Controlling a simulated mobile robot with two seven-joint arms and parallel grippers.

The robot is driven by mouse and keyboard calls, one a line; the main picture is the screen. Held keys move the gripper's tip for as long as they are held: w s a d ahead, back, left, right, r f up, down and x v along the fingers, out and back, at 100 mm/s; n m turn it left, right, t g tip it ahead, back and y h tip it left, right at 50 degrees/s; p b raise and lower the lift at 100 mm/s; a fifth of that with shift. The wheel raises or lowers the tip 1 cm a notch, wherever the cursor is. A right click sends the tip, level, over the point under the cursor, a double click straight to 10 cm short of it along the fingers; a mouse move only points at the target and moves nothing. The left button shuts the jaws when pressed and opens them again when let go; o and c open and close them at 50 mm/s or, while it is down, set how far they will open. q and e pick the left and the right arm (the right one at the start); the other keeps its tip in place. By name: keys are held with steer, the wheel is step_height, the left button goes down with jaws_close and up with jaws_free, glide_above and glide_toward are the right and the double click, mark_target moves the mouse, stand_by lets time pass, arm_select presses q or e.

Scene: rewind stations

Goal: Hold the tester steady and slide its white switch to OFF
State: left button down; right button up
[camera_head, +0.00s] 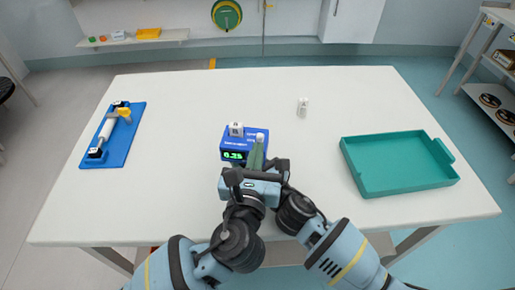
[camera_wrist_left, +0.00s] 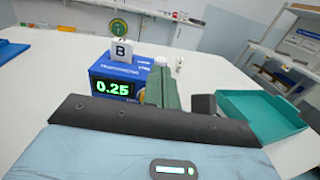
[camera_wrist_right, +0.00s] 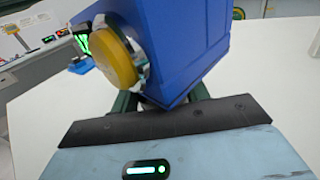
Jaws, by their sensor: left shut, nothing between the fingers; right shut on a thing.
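The tester (camera_head: 232,152) is a blue box near the table's middle; its green display reads 0.25 in the left wrist view (camera_wrist_left: 113,88). A white block marked B (camera_wrist_left: 122,49) sits on top of it. My left gripper (camera_head: 258,147) is shut and empty, its green fingers at the tester's right side. A pale piece (camera_wrist_left: 160,62) shows at their tips; I cannot tell whether it is the white switch. My right gripper (camera_wrist_right: 160,98) is shut on the tester, which fills the upper right wrist view (camera_wrist_right: 188,45) with its yellow round knob (camera_wrist_right: 113,58).
A teal tray (camera_head: 447,180) lies at the right, and a blue board (camera_head: 121,150) with a white roller and yellow handle at the left. A small white block (camera_head: 303,106) stands behind the tester. The table (camera_head: 180,205) is otherwise clear.

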mark_target(258, 139)
arm_select(q)
steer(key=shift+w+d, duration=0.1)
steer(key=shift+w, duration=0.55)
steer(key=shift+x, duration=1.15)
arm_select(e)
steer(key=shift+s+a, duration=0.1)
steer(key=shift+a, duration=0.1)
steer(key=shift+d, duration=0.25)
arm_select(q)
steer(key=v, duration=1.4)
steer(key=shift+s, duration=0.25)
steer(key=shift+d, duration=0.2)
